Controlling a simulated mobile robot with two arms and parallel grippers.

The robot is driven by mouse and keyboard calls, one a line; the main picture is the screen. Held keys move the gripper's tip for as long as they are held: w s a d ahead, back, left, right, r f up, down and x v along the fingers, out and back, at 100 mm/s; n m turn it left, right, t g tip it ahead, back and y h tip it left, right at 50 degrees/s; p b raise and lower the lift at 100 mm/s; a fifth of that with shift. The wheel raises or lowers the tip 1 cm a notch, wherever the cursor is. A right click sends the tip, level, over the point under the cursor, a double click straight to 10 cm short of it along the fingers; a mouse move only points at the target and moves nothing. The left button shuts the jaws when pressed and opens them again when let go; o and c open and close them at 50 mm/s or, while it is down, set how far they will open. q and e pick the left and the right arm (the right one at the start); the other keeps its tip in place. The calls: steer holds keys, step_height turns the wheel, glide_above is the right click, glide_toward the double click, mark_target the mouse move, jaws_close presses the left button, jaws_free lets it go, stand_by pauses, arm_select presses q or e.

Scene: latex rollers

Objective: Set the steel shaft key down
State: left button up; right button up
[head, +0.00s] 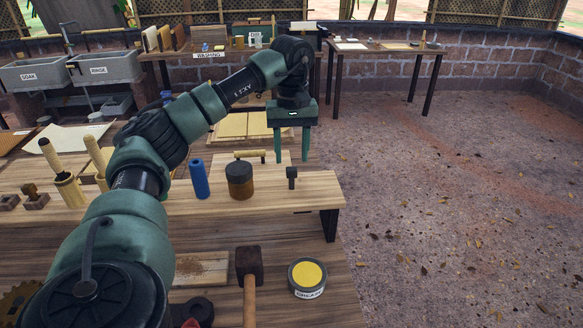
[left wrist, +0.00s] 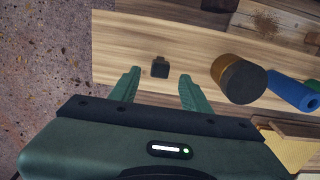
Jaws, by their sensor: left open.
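A small dark piece, seemingly the steel shaft key (head: 291,174), stands on the raised wooden shelf (head: 320,185) near its right end. It has a blocky top and a narrower lower part. In the left wrist view the same dark piece (left wrist: 160,68) lies on bare wood, ahead of and between the fingers. My left gripper (head: 291,152) points down with its two green fingers apart. Its fingertips (left wrist: 159,76) hold nothing, and I cannot tell their exact height above the shelf. My right gripper is not in view.
Left of the dark piece stand a brown jar (head: 240,182) with a dark lid and a blue cylinder (head: 199,178). A mallet (head: 249,270) and a grease tin (head: 307,278) sit on the lower bench. Open floor (head: 450,190) lies to the right.

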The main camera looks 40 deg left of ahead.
mark_target(292, 169)
arm_select(q)
step_height(292, 169, up, 7)
steer(key=p, duration=0.1)
steer(key=shift+f, duration=0.15)
